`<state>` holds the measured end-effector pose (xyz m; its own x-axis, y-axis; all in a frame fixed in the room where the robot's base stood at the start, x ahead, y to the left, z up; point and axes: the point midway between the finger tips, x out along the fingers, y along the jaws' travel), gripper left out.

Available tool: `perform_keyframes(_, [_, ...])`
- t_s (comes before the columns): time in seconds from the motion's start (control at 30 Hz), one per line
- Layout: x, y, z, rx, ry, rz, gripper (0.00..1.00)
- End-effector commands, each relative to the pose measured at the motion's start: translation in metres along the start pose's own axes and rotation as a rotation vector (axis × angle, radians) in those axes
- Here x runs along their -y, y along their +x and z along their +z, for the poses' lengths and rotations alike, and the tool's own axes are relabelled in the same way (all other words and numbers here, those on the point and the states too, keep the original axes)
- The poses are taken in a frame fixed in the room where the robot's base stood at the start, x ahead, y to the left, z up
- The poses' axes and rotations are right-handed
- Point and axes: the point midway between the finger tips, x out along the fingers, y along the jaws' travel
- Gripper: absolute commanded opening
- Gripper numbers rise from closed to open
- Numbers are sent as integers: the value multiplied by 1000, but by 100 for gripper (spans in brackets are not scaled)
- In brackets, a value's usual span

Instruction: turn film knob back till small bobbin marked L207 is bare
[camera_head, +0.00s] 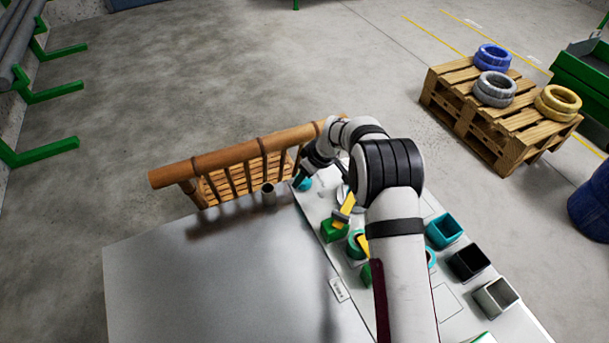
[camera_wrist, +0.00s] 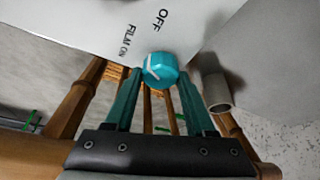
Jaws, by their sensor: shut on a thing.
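The film knob (camera_wrist: 160,70) is a teal round knob on a white panel in the wrist view. Its white line lies on its left part; the words OFF and FILM ON are printed on the panel above it and to its left. My gripper (camera_wrist: 160,76) has its two green fingers on either side of the knob and is shut on it. In the head view the knob (camera_head: 305,184) shows at the far end of the white panel, with my gripper (camera_head: 300,178) at it. I cannot make out a bobbin marked L207; my arm covers part of the panel.
Green blocks (camera_head: 334,231) with yellow parts stand on the panel left of my arm. Teal, black and grey open boxes (camera_head: 468,263) stand on its right. A grey cylinder (camera_wrist: 217,92) is near the knob. A wooden railing (camera_head: 235,155) runs behind.

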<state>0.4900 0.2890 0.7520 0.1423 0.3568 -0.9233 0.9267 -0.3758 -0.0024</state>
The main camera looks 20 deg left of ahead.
Motion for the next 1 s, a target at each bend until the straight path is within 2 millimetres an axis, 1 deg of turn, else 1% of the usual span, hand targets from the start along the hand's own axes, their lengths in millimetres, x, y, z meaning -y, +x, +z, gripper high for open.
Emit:
perform_keyframes(0.3, [-2,1,0,1,-270,-110,0])
perform_keyframes(0.5, [-3,1,0,1,-416,-170,0])
perform_keyframes(0.7, [-3,1,0,2,-523,-213,0])
perform_keyframes(1.0, [-3,1,0,3,-605,-247,0])
